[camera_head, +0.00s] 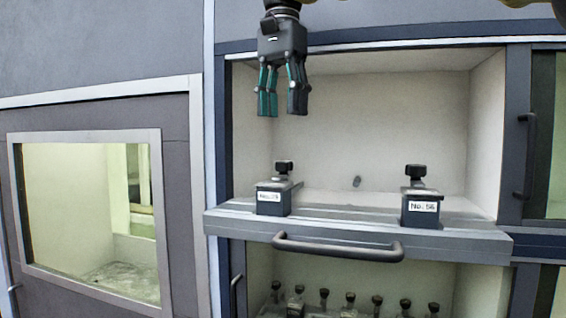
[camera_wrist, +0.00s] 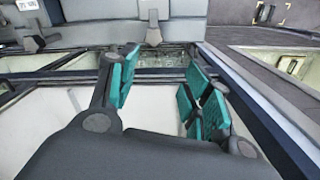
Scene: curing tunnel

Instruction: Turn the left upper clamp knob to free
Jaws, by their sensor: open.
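The left upper clamp knob (camera_head: 284,167) is a black knob on a dark clamp block (camera_head: 272,198) with a white number label. The block sits at the left of the grey drawer ledge (camera_head: 345,229) in the upper bay. My gripper (camera_head: 282,103) hangs above this knob, pointing down, with clear space between them. Its teal-padded fingers are apart and empty. They also show apart in the wrist view (camera_wrist: 160,82). I cannot tell for sure which clamp parts show at the top of the wrist view.
A second clamp knob (camera_head: 415,171) stands on the right block, labelled No. 56. A bar handle (camera_head: 338,247) runs along the drawer front. Several knobs (camera_head: 350,298) stand in the lower bay. A windowed door (camera_head: 88,215) is at left. The upper bay is mostly empty.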

